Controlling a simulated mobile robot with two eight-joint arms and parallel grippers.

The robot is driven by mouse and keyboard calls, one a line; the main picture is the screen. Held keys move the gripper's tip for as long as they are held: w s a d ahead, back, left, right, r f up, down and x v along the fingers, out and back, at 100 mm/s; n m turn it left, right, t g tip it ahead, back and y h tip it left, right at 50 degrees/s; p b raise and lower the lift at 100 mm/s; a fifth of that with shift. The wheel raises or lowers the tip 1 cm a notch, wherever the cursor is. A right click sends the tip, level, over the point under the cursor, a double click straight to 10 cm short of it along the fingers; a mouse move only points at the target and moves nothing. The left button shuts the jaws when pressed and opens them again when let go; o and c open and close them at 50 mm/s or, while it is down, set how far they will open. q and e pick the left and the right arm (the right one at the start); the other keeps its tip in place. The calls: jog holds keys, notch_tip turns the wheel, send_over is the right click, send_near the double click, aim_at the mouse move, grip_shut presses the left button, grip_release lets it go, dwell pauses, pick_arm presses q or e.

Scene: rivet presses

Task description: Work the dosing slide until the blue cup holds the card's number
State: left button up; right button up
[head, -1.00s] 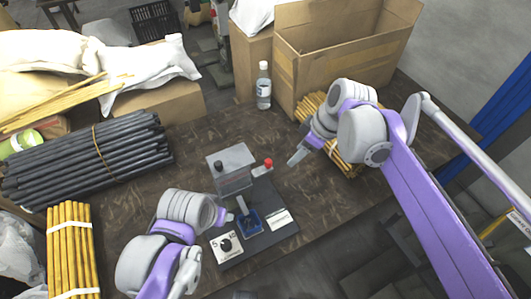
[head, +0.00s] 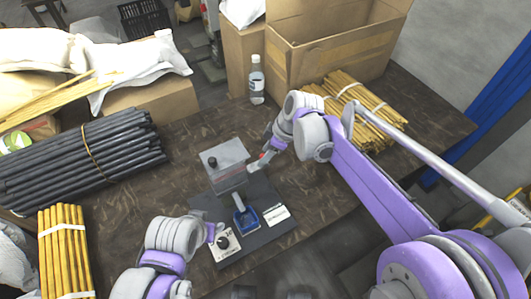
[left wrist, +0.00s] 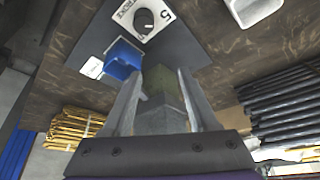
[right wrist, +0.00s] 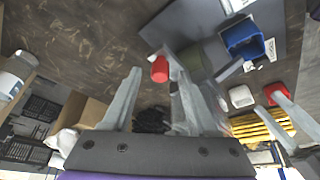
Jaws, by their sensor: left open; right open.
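The dosing device, a grey box on a dark base plate (head: 255,240), stands mid-table. Its body (head: 226,165) has a black knob on top, and a red knob (right wrist: 160,69) at its side. The blue cup (head: 246,217) sits at its foot; its contents are not clear. The white card (head: 277,213) lies to the cup's right, too small to read. A dial plate (left wrist: 144,20) bears a black knob and a 5. My left gripper (left wrist: 158,85) is open near the device's front, beside the dial plate.
Dark rods (head: 85,160) and yellow rods (head: 65,250) lie at left. A bottle (head: 257,80) and an open cardboard box (head: 320,50) stand behind. Yellow sticks (head: 355,110) lie behind my right arm. The table between device and bottle is clear.

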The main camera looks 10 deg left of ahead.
jog(key=shift+a+f, duration=0.1)
jog(key=shift+f, duration=0.05)
grip_shut()
dwell(1.4)
